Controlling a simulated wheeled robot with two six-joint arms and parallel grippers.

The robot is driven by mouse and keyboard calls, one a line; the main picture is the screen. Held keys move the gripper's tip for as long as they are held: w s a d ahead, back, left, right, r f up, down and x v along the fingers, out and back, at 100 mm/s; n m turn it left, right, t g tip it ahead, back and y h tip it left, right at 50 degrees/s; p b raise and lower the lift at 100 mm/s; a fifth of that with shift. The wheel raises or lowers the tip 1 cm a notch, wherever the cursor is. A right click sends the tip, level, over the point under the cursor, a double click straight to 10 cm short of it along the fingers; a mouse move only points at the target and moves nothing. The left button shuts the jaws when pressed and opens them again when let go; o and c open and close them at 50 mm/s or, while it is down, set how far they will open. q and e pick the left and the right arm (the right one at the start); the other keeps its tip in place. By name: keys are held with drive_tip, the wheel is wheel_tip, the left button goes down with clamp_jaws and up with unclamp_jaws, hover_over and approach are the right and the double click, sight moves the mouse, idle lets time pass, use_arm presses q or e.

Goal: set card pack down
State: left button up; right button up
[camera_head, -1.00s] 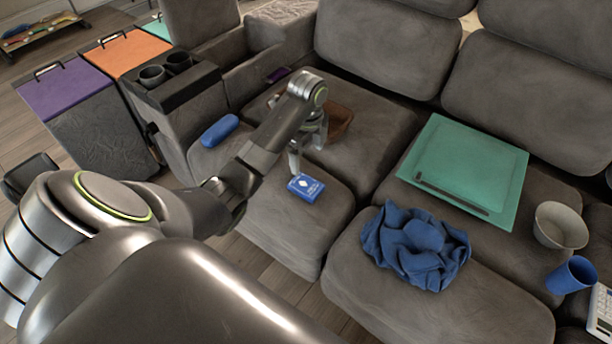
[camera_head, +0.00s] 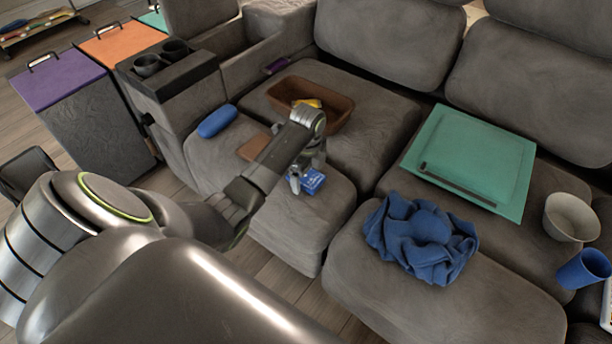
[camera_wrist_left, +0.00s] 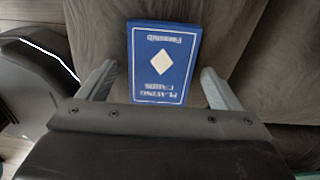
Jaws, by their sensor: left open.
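The blue card pack (camera_head: 313,181) lies on the front part of the left sofa seat cushion (camera_head: 330,215). Its face with a white diamond and lettering shows in the left wrist view (camera_wrist_left: 164,62). My left gripper (camera_head: 301,184) is over the near side of the pack. In the left wrist view its two fingers (camera_wrist_left: 157,85) are spread apart, one on each side of the pack, with gaps between fingers and pack. The gripper partly hides the pack in the head view. My right gripper is not in view.
A brown tray (camera_head: 283,92) with a yellow item stands behind the gripper. A blue case (camera_head: 217,121) and a flat brown item (camera_head: 254,147) lie to the left. A crumpled blue cloth (camera_head: 420,240) and a green board (camera_head: 470,160) lie to the right.

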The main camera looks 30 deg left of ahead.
use_arm(q)
drive_tip(key=shift+c, duration=0.4)
drive_tip(key=c, duration=1.1)
